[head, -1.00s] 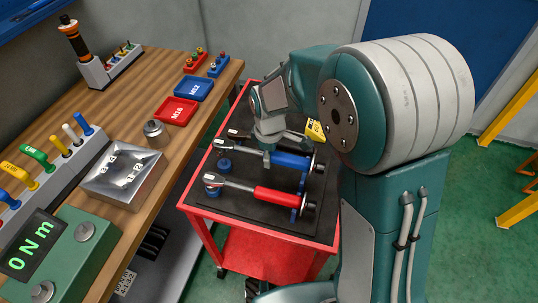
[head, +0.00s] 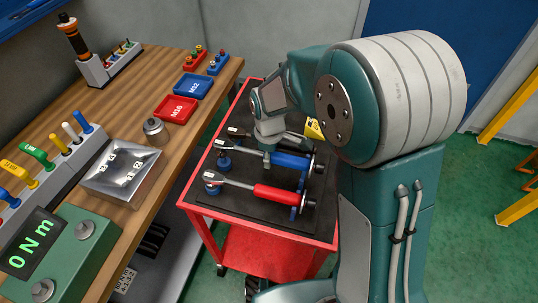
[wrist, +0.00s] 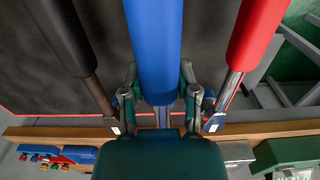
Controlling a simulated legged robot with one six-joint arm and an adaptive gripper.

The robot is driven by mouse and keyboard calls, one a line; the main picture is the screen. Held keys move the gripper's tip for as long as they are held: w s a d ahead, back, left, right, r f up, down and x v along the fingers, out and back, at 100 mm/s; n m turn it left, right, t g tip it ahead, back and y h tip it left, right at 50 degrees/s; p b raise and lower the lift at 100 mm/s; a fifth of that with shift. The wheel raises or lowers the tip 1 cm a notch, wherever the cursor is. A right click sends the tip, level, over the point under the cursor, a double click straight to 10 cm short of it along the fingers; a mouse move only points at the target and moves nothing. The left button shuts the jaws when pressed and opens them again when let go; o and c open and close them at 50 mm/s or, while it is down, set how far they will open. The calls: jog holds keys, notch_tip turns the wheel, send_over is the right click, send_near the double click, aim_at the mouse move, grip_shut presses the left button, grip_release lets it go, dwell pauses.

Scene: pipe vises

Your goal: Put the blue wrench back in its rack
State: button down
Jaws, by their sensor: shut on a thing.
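The blue wrench (head: 290,160) is above the black top of the red cart, roughly parallel to the red wrench. My gripper (head: 268,154) is shut on it from above, near where the blue handle meets the metal shaft. In the wrist view, the blue handle (wrist: 154,45) runs up the middle, with the fingers of my gripper (wrist: 158,102) on both sides. The rack's blue supports (head: 302,182) stand at the handle end, and a round blue support (head: 223,162) sits just below the wrench's head. I cannot tell whether the wrench touches its supports.
The red wrench (head: 275,194) lies in front on its supports; it also shows at right in the wrist view (wrist: 258,32). A dark-handled wrench (wrist: 62,38) lies on the other side. A yellow tag (head: 314,129) stands behind. The wooden bench (head: 140,205) is at left.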

jog(key=shift+f, duration=1.95)
dwell(2.4)
jog(key=shift+c, duration=1.4)
grip_release()
notch_tip(320, 180, up, 11)
jog(key=shift+w+a+r, duration=0.1)
jog(key=shift+r, duration=0.35)
